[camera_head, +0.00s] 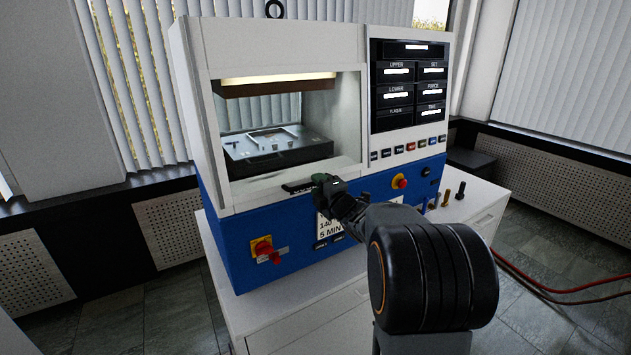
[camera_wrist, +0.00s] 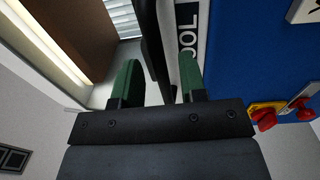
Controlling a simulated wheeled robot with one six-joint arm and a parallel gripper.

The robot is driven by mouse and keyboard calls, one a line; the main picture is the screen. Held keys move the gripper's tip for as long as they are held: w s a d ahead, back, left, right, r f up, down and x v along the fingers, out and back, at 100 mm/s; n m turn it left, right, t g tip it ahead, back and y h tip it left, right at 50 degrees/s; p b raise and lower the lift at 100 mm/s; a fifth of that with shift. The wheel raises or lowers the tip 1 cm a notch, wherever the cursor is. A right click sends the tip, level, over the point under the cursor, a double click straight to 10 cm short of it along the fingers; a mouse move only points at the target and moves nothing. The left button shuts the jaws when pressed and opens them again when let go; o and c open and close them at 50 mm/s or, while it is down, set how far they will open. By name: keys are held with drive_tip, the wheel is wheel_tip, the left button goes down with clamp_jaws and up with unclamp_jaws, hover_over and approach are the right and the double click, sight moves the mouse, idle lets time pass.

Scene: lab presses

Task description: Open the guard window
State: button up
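The guard window (camera_head: 290,125) is at the front of the blue and white press; its pane is clear or too faint to make out. A dark handle (camera_head: 297,187) sits at the lower edge of the opening. My gripper (camera_head: 322,183) is at the right end of this handle. In the wrist view, the black handle (camera_wrist: 154,50) runs between the two green fingertips of my gripper (camera_wrist: 160,75). The fingers are apart, with a narrow gap seen beside the handle. Part of the handle is hidden behind my gripper in the head view.
A red knob on a yellow plate (camera_head: 263,248) is on the lower left front. A red emergency button (camera_head: 400,181) is to the right of my gripper, below the control panel (camera_head: 410,85). A dark platen (camera_head: 278,150) lies inside. Small bolts (camera_head: 446,197) stand on the cabinet.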

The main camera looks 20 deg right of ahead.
drive_tip(key=shift+w+a, duration=0.1)
drive_tip(key=shift+w, duration=0.85)
clamp_jaws()
